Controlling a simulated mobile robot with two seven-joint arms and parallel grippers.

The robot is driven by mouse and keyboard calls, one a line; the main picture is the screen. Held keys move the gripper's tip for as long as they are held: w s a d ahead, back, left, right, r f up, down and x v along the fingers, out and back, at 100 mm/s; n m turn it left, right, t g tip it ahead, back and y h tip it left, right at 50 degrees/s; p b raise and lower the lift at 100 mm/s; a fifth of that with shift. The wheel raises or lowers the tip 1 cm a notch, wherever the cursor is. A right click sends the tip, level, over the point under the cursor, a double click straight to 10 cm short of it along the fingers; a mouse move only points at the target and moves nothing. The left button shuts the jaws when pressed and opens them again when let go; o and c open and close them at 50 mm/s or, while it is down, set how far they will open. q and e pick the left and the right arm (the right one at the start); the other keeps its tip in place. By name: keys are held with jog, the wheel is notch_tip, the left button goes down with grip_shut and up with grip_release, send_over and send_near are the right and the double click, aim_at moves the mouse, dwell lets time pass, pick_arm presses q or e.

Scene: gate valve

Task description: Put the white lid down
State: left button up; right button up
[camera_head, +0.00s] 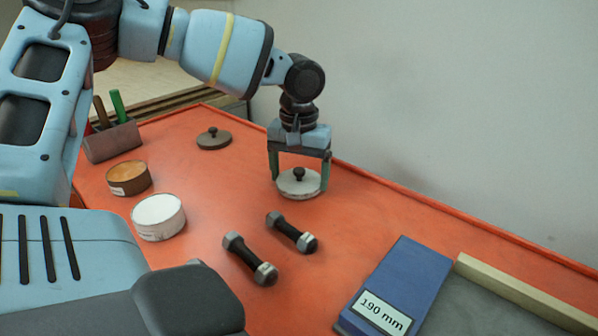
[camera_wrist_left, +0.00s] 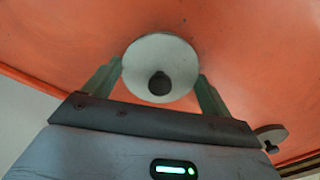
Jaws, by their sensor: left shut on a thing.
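The white lid (camera_head: 298,187) is a round disc with a dark knob on top, near the back edge of the orange table. My left gripper (camera_head: 297,182) is above it with its green fingers on either side, shut on the lid's rim. In the left wrist view the white lid (camera_wrist_left: 160,56) sits between the two fingertips of my left gripper (camera_wrist_left: 160,75), knob towards the camera. The lid looks level and at or very near the table top; I cannot tell if it touches. My right gripper is not in view.
Two dark bolts (camera_head: 250,258) (camera_head: 292,233) lie in front of the gripper. A blue box (camera_head: 395,285) marked 190 mm is at the right. A tool holder (camera_head: 112,141) stands far left.

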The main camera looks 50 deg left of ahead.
aim_at(299, 170)
pick_arm(q)
jog(key=shift+f, duration=0.15)
jog(key=o, duration=0.8)
jog(key=shift+o, duration=0.2)
notch_tip(299, 170, up, 12)
jog(key=shift+r, duration=0.2)
dwell(0.4)
